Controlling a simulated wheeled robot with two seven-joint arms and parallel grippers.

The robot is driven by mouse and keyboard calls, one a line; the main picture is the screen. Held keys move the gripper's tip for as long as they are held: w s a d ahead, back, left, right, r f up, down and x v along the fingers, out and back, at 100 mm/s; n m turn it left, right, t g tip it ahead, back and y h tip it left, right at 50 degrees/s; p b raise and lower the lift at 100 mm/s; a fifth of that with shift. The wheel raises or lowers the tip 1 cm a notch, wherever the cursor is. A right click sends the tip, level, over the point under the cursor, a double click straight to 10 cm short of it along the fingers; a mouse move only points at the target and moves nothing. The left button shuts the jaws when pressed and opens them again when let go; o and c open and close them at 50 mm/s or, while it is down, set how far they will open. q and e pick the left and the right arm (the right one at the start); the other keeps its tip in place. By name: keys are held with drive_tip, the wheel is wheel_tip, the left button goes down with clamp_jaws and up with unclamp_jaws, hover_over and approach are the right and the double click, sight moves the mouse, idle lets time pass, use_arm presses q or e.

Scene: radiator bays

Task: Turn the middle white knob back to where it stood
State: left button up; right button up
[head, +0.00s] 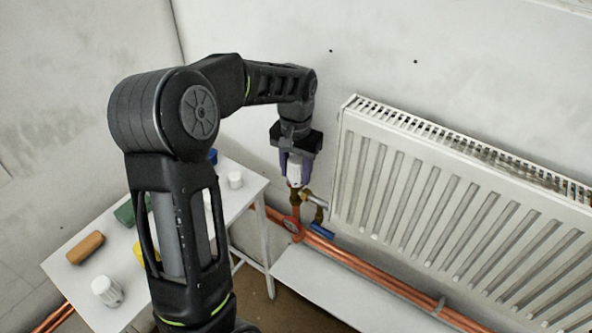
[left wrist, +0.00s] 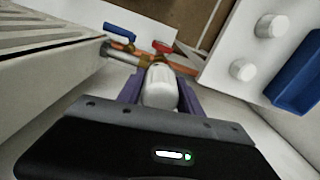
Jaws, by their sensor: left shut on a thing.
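A white knob (head: 294,182) sits upright on a brass valve beside the left end of the radiator. My left gripper (head: 297,165) reaches down from above and is shut on this knob, its purple fingers on either side. In the left wrist view, the white knob (left wrist: 160,88) shows between the two purple fingers. The fingers hide part of the knob's sides, and I cannot read any mark on it. My right gripper is in neither view.
The white radiator (head: 450,200) stands close on the right. Below are a red handwheel (head: 292,226), a blue lever (head: 322,231) and copper pipes (head: 370,284). A white table (head: 75,255) at left holds loose white caps (head: 107,291) and an orange-brown cylinder (head: 86,247).

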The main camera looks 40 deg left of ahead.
use_arm(q)
drive_tip(key=n, duration=0.6)
drive_tip(key=shift+r+n, duration=0.1)
drive_tip(key=shift+n, duration=0.2)
drive_tip(key=n+p, duration=0.1)
drive_tip(key=n, duration=0.4)
drive_tip(key=n+p, duration=0.1)
drive_tip(key=n, duration=0.4)
drive_tip(key=shift+n, duration=0.4)
drive_tip(key=n+p, duration=0.2)
drive_tip(key=n, duration=0.3)
drive_tip(key=shift+n, duration=0.3)
drive_tip(key=o, duration=1.4)
drive_tip(key=shift+c, duration=0.2)
